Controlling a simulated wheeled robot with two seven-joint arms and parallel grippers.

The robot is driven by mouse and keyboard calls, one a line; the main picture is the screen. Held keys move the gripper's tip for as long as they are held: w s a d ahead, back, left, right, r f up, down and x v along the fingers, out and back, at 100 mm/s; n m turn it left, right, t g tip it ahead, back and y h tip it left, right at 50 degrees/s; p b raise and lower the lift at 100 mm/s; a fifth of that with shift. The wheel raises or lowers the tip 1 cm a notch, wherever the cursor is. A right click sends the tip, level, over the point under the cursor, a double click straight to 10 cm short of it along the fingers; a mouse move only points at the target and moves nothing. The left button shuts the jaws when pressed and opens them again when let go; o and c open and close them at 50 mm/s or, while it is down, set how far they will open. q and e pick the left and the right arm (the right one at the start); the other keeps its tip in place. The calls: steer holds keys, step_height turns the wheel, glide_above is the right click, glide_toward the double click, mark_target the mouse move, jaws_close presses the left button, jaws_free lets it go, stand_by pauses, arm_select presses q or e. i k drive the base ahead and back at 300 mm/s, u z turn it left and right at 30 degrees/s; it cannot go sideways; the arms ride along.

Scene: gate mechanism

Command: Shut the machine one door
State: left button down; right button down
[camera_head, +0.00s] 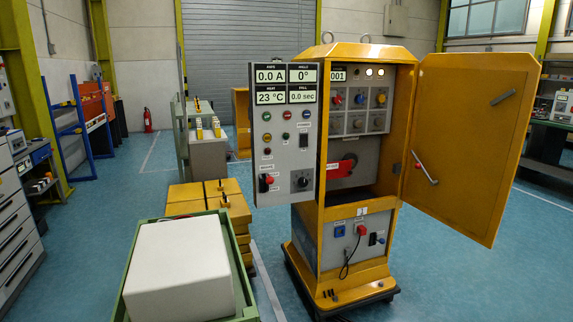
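The machine (308,215) is a tall yellow cabinet standing on a dark base, right of the middle. Its yellow door (467,130) is hinged on the cabinet's right side and stands wide open, swung out to the right. The open cabinet shows a grey inner panel (362,100) with knobs and lights, marked 001. Neither of my grippers is in view.
A grey control panel (285,135) with displays projects at the cabinet's left. A white box (180,268) in a green-rimmed cart (246,290) stands front left. Yellow blocks (205,195) are stacked behind it. Blue floor (470,285) is clear at the front right.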

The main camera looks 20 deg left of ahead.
mark_target(473, 147)
steer(key=u, duration=0.15)
steer(key=i, duration=1)
